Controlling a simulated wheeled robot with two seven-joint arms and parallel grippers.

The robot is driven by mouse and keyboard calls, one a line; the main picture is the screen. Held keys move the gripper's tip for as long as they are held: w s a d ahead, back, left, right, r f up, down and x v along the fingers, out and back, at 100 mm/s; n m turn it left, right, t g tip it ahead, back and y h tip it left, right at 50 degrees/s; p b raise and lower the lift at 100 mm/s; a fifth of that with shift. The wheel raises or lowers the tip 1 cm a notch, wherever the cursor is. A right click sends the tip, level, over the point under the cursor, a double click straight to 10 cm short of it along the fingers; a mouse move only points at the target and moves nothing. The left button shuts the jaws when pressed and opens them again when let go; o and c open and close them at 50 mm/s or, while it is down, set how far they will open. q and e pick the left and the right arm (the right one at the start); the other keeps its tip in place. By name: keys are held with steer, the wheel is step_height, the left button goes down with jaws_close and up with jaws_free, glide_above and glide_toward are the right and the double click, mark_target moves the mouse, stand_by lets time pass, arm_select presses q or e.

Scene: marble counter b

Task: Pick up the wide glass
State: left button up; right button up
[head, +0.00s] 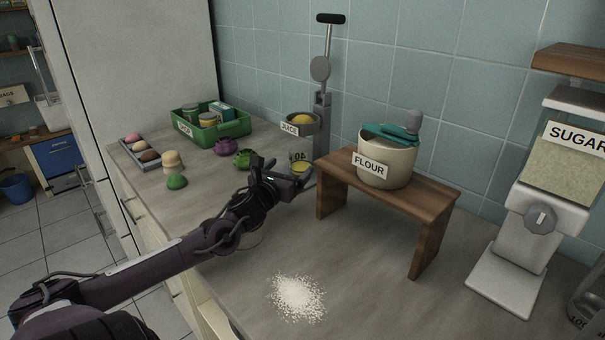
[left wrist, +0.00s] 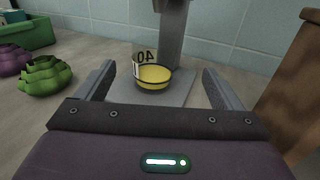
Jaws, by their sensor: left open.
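A clear glass with a "40" mark and yellow liquid in its bottom (left wrist: 153,76) stands upright on the grey base of the juice press; in the head view it shows just behind my gripper (head: 299,168). I cannot tell for certain that it is the wide glass. My left gripper (head: 284,179) is open and empty. In the left wrist view its fingers (left wrist: 158,82) stand to either side of the glass, which appears ahead of them, with no contact visible. A faint round outline (head: 252,239) shows partly behind my left arm. My right gripper is not in view.
The juice press (head: 321,100) rises behind the glass. A wooden stand (head: 430,192) with a flour pot (head: 390,165) is to the right. Purple and green items and a green crate (head: 238,128) are to the left. Spilled white grains (head: 297,297) lie in front.

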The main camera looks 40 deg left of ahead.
mark_target(296, 158)
arm_select(q)
steer(key=shift+x, duration=1.15)
steer(key=x, duration=0.4)
steer(key=shift+s+a, duration=0.1)
steer(key=shift+a, duration=0.3)
steer(key=shift+w+a+f+p, duration=0.1)
steer(key=shift+w+p, duration=0.2)
steer(key=shift+w, duration=0.25)
steer(key=c, duration=1.1)
steer(key=shift+c, duration=0.5)
